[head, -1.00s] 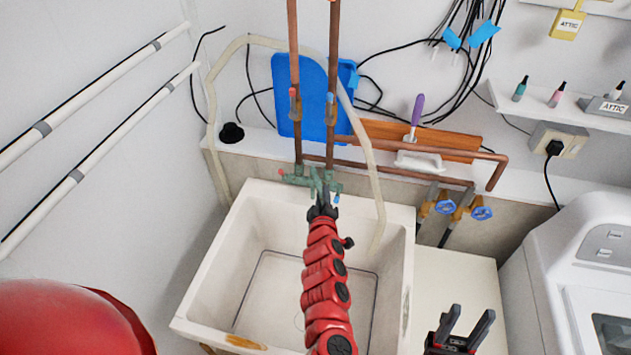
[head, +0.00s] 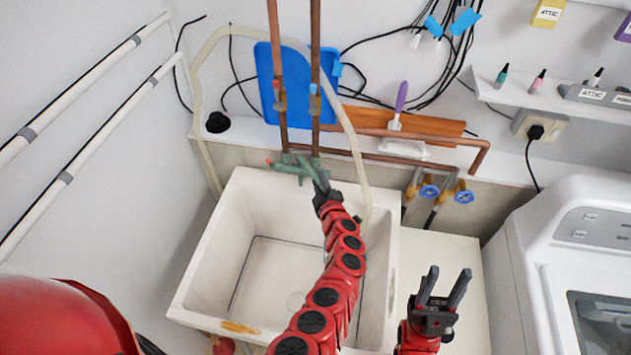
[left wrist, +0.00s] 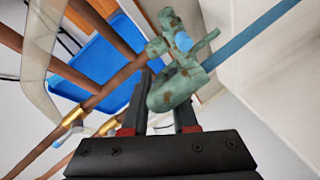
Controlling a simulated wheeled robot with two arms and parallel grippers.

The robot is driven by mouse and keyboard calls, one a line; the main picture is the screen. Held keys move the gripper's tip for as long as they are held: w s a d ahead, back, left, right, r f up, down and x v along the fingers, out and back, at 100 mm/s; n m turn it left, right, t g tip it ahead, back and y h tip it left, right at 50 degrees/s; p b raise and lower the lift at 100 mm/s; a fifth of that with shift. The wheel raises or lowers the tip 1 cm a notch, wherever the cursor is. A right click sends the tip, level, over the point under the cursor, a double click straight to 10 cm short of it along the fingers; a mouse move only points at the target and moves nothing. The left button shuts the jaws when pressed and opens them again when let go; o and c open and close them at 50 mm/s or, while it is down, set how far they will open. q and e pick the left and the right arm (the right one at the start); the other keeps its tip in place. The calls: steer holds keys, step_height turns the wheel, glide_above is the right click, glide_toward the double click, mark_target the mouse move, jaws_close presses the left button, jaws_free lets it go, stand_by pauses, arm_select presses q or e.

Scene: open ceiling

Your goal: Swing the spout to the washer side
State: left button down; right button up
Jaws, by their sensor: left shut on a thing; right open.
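The green, worn faucet (head: 293,166) sits at the back rim of the white utility sink (head: 185,290), below two copper pipes. Its spout (head: 319,180) points forward and to the right, toward the washer (head: 560,240) side. My left gripper (head: 325,192) is shut on the spout, and its fingers hide the spout's end. In the left wrist view the green spout (left wrist: 172,92) lies between the fingertips (left wrist: 160,103). My right gripper (head: 445,285) is open and empty, in front of the sink's right side.
A blue board (head: 265,75) leans on the wall. Blue-handled valves (head: 463,197) and a white ledge lie between sink and washer. The sink basin looks empty.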

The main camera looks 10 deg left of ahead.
arm_select(q)
steer(key=shift+f, duration=0.15)
steer(key=c, duration=1.1)
jaws_free()
steer(key=o, duration=0.3)
steer(key=shift+a+r, duration=0.15)
steer(key=shift+r, duration=0.05)
steer(key=shift+o, duration=0.2)
steer(key=shift+s, duration=0.1)
steer(key=shift+s+d+r+p, duration=0.25)
steer(key=shift+s+d+p, duration=0.2)
steer(key=shift+s, duration=0.1)
steer(key=p+v, duration=0.3)
steer(key=v, duration=1.2)
steer(key=shift+s, duration=0.45)
